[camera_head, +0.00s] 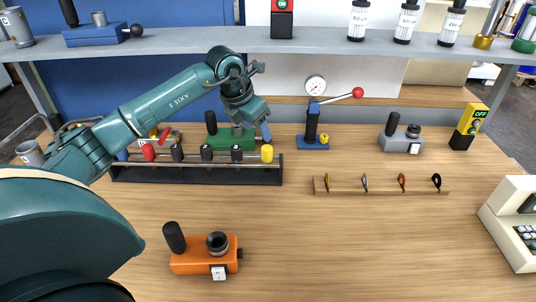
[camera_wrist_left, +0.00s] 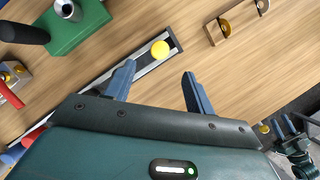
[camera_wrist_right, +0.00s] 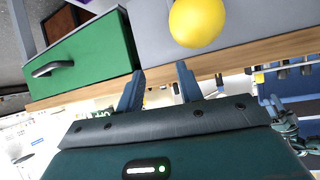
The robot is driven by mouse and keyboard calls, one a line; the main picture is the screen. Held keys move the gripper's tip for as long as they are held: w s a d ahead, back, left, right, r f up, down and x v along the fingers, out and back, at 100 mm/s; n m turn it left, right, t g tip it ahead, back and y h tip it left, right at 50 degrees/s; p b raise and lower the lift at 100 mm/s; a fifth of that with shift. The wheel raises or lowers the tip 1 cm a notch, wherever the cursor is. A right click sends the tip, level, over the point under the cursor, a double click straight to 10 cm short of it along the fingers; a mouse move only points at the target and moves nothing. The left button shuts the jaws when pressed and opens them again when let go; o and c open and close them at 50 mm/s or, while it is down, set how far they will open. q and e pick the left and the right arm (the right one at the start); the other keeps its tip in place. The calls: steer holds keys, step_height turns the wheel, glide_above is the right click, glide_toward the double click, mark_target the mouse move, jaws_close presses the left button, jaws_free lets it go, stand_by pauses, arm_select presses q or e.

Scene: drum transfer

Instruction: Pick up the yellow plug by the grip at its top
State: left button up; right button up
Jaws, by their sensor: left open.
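The yellow plug (camera_head: 267,153) stands at the right end of the dark rack (camera_head: 200,175), in a row with a red plug (camera_head: 149,152) and several black ones. My left gripper (camera_head: 266,132) is open and empty, just above the yellow plug. In the left wrist view the yellow plug (camera_wrist_left: 160,50) shows from above, beyond the open fingertips (camera_wrist_left: 158,68) and roughly midway between them, not gripped. My right gripper (camera_wrist_right: 157,77) shows only in its wrist view, with its fingers apart and nothing between them.
A green block (camera_head: 222,138) with a black handle stands behind the rack. A blue lever press (camera_head: 312,135) and a wooden strip with hooks (camera_head: 380,191) are to the right. An orange fixture (camera_head: 205,261) sits in front. A shelf (camera_head: 330,46) runs above.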

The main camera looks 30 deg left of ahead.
mark_target(266, 147)
arm_select(q)
steer(key=p+x, duration=0.1)
steer(key=x, duration=0.9)
steer(key=shift+w+f, duration=0.15)
steer(key=shift+f, duration=0.05)
steer(key=shift+c, duration=0.3)
steer(key=c, duration=1)
